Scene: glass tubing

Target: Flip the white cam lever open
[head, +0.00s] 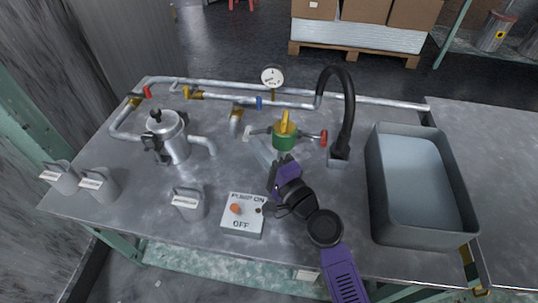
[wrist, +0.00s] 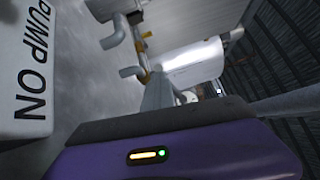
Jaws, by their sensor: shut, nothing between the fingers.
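A green valve body (head: 284,142) with a yellow top stands on the bench. A pale, whitish piece (head: 248,134) juts from its left side and looks like the white cam lever. Its exact position is too small to tell. My gripper (head: 262,151) is shut and empty, just in front of and below that piece, its purple hand in front of the valve. I cannot tell whether the fingertips touch the lever. In the wrist view my shut grey fingers (wrist: 163,95) point inward, and I cannot make out the lever there.
A red knob (head: 323,138) is on the valve's right side. A black hose (head: 347,110) arches behind my gripper. A pump switch box (head: 242,225) sits in front, a metal pot (head: 172,150) left, a deep grey basin (head: 378,190) right. Pipes and a gauge (head: 272,77) line the back.

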